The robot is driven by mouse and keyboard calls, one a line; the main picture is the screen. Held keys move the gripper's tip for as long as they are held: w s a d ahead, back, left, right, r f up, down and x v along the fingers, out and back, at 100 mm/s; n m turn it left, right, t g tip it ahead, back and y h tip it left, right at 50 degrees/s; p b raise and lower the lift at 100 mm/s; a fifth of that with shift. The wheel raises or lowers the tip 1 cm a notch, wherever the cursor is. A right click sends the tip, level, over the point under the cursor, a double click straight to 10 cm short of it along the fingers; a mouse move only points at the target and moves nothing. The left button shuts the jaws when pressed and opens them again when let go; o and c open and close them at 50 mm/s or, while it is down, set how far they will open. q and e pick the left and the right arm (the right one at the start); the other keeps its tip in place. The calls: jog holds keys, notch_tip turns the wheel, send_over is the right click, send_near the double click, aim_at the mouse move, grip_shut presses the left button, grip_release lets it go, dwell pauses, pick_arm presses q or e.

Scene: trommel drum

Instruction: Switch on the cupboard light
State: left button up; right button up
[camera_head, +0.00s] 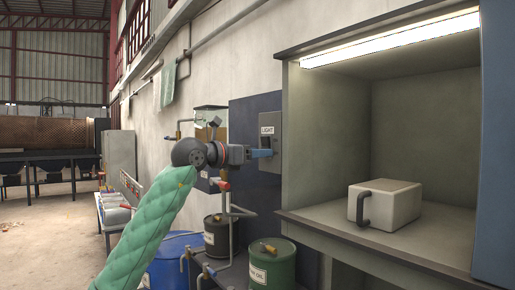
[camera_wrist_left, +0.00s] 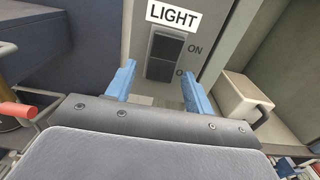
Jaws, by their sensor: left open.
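The cupboard (camera_head: 385,130) stands at the right, and the light strip (camera_head: 395,42) under its top glows bright white. The light switch (camera_wrist_left: 166,56) is a dark rocker on a grey plate below a LIGHT label, with ON beside its upper part. In the head view the switch plate (camera_head: 269,133) is on the wall left of the cupboard. My left gripper (camera_head: 264,153) is open and empty in front of the plate's lower part. In the left wrist view its blue fingers (camera_wrist_left: 157,78) show either side of the rocker's lower end; contact cannot be told. My right gripper is not in view.
A white box with a dark handle (camera_head: 392,203) sits on the cupboard shelf. A green drum (camera_head: 272,265), a dark can (camera_head: 216,238) and a blue barrel (camera_head: 170,262) stand below my arm. Pipes and red-handled valves are close to the wall there. Open floor lies at far left.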

pick_arm(q)
jog(key=shift+w+d, duration=0.2)
jog(key=shift+d, duration=0.05)
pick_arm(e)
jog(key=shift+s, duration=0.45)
pick_arm(q)
jog(key=c, duration=1)
jog(key=shift+s+a+r+g+y+b, duration=0.1)
jog(key=shift+r+g+y+b, duration=0.15)
jog(key=shift+g+y+b, duration=0.7)
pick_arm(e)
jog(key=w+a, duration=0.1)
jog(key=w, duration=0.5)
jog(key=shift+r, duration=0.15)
pick_arm(q)
jog(key=shift+t, duration=0.35)
